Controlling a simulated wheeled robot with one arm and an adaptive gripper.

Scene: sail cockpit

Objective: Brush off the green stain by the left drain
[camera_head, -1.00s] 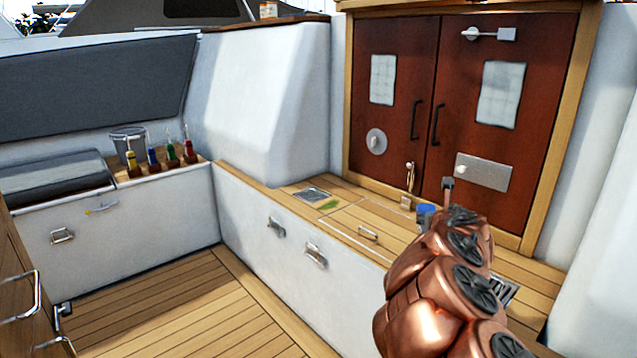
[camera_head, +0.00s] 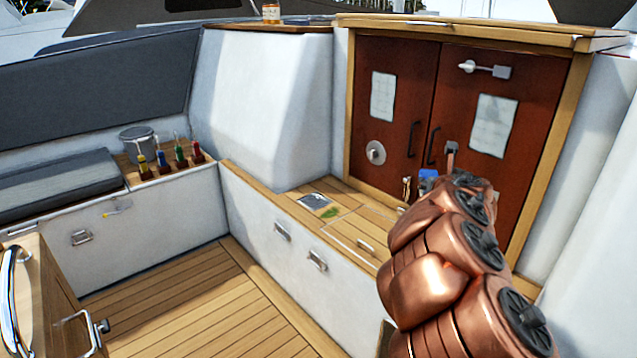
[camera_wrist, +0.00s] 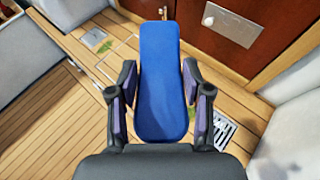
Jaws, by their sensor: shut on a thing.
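The green stain (camera_head: 330,213) is a small patch on the teak bench, just in front of the left drain (camera_head: 314,200), a square metal grate. In the wrist view the stain (camera_wrist: 105,45) and the left drain (camera_wrist: 93,37) show at the upper left. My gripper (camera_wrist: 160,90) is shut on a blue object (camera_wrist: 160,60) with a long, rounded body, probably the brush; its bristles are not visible. In the head view the blue end (camera_head: 428,174) shows above my copper arm, well to the right of the stain.
A second drain grate (camera_wrist: 220,130) lies at the right in the wrist view. Dark red doors (camera_head: 400,110) stand behind the bench. The bench around the stain looks clear.

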